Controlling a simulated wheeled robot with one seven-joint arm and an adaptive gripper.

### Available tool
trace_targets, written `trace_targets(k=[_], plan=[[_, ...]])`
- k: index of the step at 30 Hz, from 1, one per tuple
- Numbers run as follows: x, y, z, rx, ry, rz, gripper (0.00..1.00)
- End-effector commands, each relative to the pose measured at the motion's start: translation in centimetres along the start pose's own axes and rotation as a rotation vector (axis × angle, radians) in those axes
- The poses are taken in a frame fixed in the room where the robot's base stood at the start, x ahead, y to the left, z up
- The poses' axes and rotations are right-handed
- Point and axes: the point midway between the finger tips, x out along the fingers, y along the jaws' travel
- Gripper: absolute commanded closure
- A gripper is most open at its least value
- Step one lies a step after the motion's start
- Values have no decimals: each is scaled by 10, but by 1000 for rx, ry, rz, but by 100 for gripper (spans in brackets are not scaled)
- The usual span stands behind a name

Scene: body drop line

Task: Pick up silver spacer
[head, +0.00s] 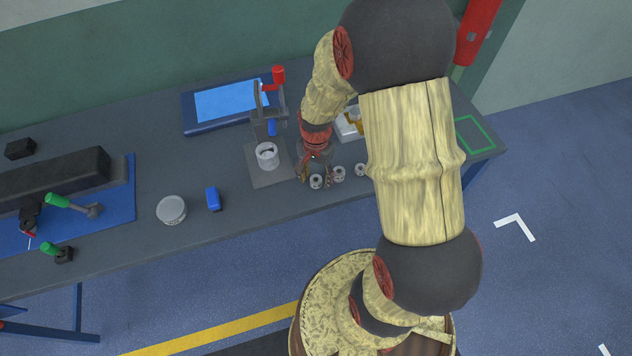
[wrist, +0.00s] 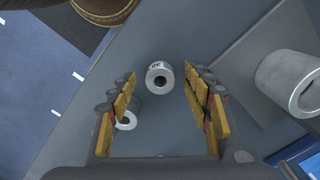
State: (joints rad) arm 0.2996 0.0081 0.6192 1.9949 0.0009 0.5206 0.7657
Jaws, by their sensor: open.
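Several small silver spacers sit near the table's front edge in the head view: one (head: 316,181) at my gripper (head: 315,173), one (head: 339,173) just right of it, and one (head: 360,169) farther right. In the wrist view, one silver spacer (wrist: 159,77) with a dark central hole and small dark marking lies between the fingertips, with gaps on both sides. A second spacer (wrist: 126,121) is partly hidden behind the left finger. My gripper is open and empty, pointing down over the table.
A press with a red handle (head: 278,76) stands left of my gripper, with a larger silver cylinder (head: 267,155) on its base plate. Farther left are a blue block (head: 213,198) and round tin (head: 171,210). A white tray (head: 348,126) lies behind.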

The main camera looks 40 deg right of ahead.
Motion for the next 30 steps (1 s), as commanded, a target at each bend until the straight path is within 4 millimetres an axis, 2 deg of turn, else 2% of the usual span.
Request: trace_targets(k=[3, 11, 30], plan=[[8, 0, 0, 0, 0, -1, 50], [8, -1, 0, -1, 1, -2, 51], [8, -1, 0, -1, 1, -1, 88]])
